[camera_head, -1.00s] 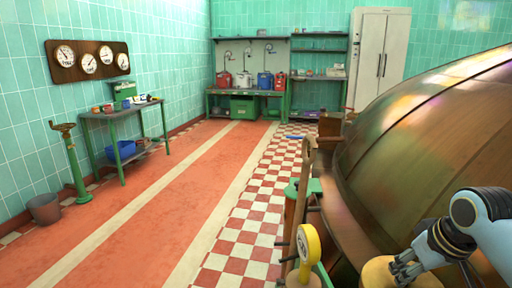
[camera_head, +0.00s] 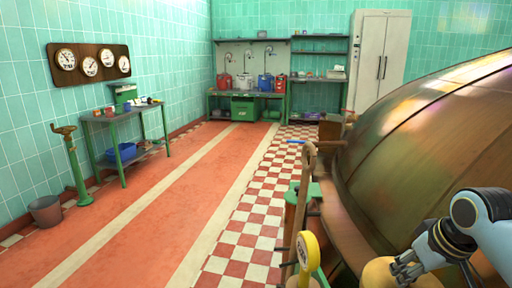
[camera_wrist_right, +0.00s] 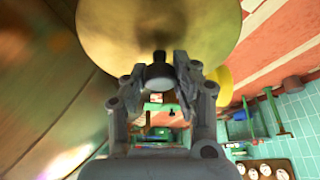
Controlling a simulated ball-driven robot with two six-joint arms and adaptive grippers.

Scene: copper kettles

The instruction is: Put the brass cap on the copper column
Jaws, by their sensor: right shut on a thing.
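The brass cap (camera_head: 380,272) is at the bottom right of the head view, partly cut off by the frame. My right gripper (camera_head: 401,272) is shut on it. In the right wrist view the cap (camera_wrist_right: 150,25) is a wide, round, golden disc at the top. Its dark knob sits between the fingertips of the right gripper (camera_wrist_right: 160,74). I cannot pick out the copper column in either view. My left gripper is not in view.
A big copper kettle (camera_head: 430,140) fills the right side, close to my right arm. A yellow round gauge (camera_head: 308,252) and a wooden paddle (camera_head: 303,190) stand left of the cap. The red floor (camera_head: 165,215) at left is mostly clear.

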